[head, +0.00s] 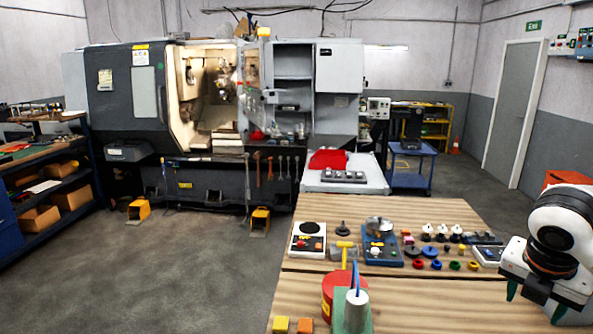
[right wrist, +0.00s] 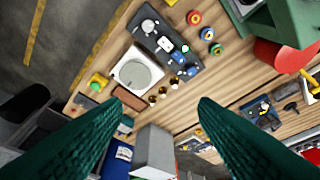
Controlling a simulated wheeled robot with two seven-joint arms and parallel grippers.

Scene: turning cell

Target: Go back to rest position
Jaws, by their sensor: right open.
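My right gripper (head: 533,302) is at the right edge of the head view, above the right side of the wooden table (head: 430,300). Its two green fingers are spread apart and nothing shows between them. In the right wrist view the open fingers (right wrist: 163,112) reach in from the lower corners, over the table with its small parts. A grey block (right wrist: 153,152) shows lower down between the fingers, apart from them as far as I can tell. My left gripper and left arm are not in the head view.
A lathe (head: 125,95) stands behind. The floor (head: 190,270) at left is free.

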